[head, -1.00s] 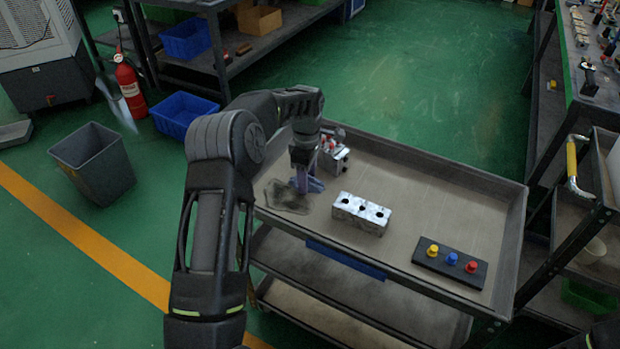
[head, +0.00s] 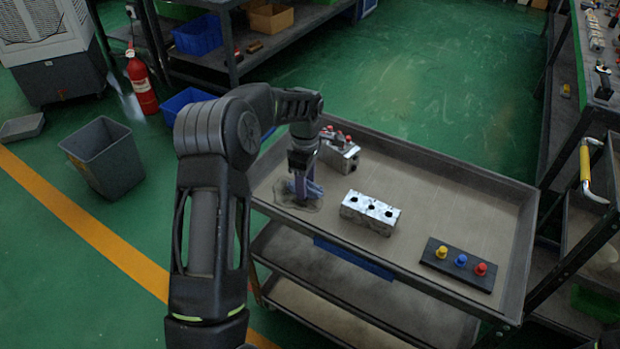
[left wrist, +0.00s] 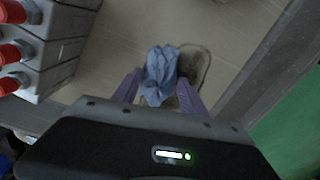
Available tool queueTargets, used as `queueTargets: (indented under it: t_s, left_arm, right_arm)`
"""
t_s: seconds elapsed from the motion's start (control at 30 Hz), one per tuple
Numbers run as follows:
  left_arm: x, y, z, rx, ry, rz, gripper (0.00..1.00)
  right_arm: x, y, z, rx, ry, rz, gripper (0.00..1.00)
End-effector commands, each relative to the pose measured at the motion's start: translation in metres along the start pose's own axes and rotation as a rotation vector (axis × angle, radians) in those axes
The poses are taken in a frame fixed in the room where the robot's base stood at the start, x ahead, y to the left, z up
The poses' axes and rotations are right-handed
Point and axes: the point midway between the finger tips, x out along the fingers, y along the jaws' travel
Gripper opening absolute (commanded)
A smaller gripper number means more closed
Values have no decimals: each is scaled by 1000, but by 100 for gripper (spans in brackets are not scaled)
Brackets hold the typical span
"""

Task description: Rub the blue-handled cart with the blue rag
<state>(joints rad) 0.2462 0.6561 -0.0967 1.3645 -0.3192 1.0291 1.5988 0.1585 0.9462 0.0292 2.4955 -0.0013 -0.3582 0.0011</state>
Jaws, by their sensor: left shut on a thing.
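The cart (head: 455,215) has a beige top tray with a raised dark rim, and a blue handle (head: 353,258) on its front side. My left gripper (head: 303,192) points down over the tray's left end. It is shut on the blue rag (head: 314,190), a crumpled cloth that also shows between the fingers in the left wrist view (left wrist: 160,75). The rag is at the tray surface, over a greyish smudge (head: 290,203). Part of the smudge shows beside the rag in the left wrist view (left wrist: 197,65).
On the tray, a valve block with red-topped fittings (head: 340,154) stands just behind my left gripper. A silver block with holes (head: 369,213) and a dark plate with coloured knobs (head: 457,265) are to the right. A grey bin (head: 105,158) stands on the floor at left.

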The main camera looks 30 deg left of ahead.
Motion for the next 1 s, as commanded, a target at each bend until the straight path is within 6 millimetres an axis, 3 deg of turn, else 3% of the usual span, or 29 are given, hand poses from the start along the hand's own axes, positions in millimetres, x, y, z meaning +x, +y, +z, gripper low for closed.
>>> queueTargets:
  t_s: [0.47,1.0]
  left_arm:
    - [0,-6,-1,-1,0,-2,18]
    - [0,-43,-7,0,-1,-1,18]
  right_arm:
    - [2,1,0,0,0,0,72]
    - [8,3,0,0,0,0,72]
